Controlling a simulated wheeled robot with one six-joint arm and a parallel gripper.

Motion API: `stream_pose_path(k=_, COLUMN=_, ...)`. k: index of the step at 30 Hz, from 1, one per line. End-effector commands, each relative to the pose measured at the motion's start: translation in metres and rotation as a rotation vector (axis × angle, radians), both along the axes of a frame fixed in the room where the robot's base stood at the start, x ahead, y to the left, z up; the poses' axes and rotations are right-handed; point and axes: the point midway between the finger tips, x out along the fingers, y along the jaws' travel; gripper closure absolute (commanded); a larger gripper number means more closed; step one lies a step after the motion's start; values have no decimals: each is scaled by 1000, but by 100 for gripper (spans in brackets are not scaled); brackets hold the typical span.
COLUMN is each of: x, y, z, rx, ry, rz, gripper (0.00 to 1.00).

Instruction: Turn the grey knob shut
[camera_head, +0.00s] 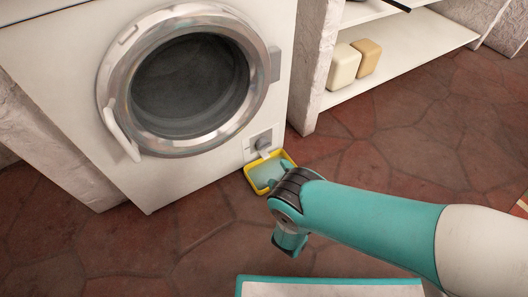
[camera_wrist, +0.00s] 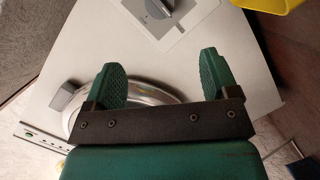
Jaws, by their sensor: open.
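The grey knob (camera_head: 262,143) sits on a square grey plate low on the white washing machine, right of and below its round door. In the wrist view the knob (camera_wrist: 158,9) shows at the top edge, partly cut off, with a light pointer mark on it. My gripper (camera_wrist: 159,62) is open, its two green fingers apart with nothing between them. The knob lies beyond the fingertips, in line with the gap and not touched. In the head view my gripper (camera_head: 273,180) is low in front of the machine, below the knob, partly hidden by my wrist.
A yellow tray (camera_head: 250,186) with pale blue inside stands on the floor under the knob; its edge shows in the wrist view (camera_wrist: 266,4). The washing machine (camera_head: 222,182) has a metal-ringed door (camera_head: 112,92). A shelf (camera_head: 405,62) with two containers is at right. Stone floor is open at left.

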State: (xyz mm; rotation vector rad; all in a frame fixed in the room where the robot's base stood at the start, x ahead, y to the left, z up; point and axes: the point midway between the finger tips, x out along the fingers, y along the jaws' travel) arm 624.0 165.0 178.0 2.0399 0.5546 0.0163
Motion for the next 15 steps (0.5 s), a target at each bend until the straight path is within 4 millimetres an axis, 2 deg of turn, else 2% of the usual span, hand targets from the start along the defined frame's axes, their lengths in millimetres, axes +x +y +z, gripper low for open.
stream_pose_path(k=1, x=7, y=2, z=-10, rx=3, ry=0, rz=-4, gripper=20)
stream_pose_path(k=2, x=8, y=3, z=-11, rx=2, ry=0, rz=-3, gripper=20)
stream_pose_path(k=14, x=32, y=12, z=-16, rx=0, ry=-1, rz=-4, gripper=20)
stream_pose_path(k=15, x=41, y=16, z=-16, rx=6, ry=-2, rz=-8, gripper=20)
